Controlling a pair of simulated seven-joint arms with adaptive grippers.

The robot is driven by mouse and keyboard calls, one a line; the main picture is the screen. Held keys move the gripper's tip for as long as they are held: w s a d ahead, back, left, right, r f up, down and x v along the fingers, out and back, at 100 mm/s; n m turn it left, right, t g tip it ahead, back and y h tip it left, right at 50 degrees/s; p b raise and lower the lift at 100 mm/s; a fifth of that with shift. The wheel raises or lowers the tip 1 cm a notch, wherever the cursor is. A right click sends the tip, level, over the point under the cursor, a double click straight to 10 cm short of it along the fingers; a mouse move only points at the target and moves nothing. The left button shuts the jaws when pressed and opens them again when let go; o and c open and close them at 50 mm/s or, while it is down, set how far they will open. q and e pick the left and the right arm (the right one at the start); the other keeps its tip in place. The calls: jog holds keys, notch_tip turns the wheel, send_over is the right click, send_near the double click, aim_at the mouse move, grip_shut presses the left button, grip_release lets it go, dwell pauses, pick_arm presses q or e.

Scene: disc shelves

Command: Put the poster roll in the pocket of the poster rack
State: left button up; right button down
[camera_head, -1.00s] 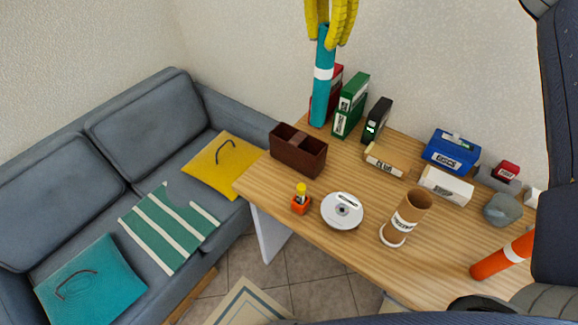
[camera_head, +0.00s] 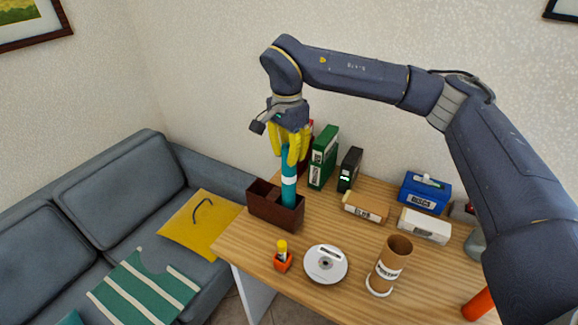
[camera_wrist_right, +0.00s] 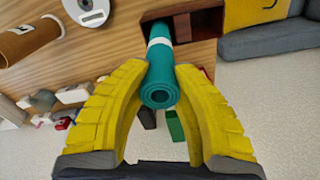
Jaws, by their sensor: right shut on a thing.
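The poster roll is a teal tube with a white band, upright in the head view (camera_head: 288,190). My right gripper (camera_head: 291,158) is shut on its upper part. In the right wrist view the yellow fingers grip both sides of the roll (camera_wrist_right: 160,80). The roll's lower end overlaps the right compartment of a dark brown two-part box (camera_head: 268,211); it seems to reach into it, but the end is hidden. This box looks like the rack, though a brown cardboard tube with a lettered label (camera_head: 388,265) stands upright at the front right. My left gripper is not in view.
Green and dark binders (camera_head: 322,160) stand behind the box. A white disc stack (camera_head: 326,264) and a small orange holder (camera_head: 283,262) are in front. A blue box (camera_head: 425,192) and an orange tube (camera_head: 478,304) are at the right. The sofa is at the left.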

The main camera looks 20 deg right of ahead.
aim_at(289, 167)
jog(key=shift+f, duration=2.15)
jog(key=c, duration=1.2)
grip_release()
jog(key=shift+f, duration=0.15)
jog(key=shift+o, duration=0.2)
jog(key=r, duration=1.2)
jog(key=shift+s+a+r, duration=0.15)
jog(key=shift+a, duration=0.05)
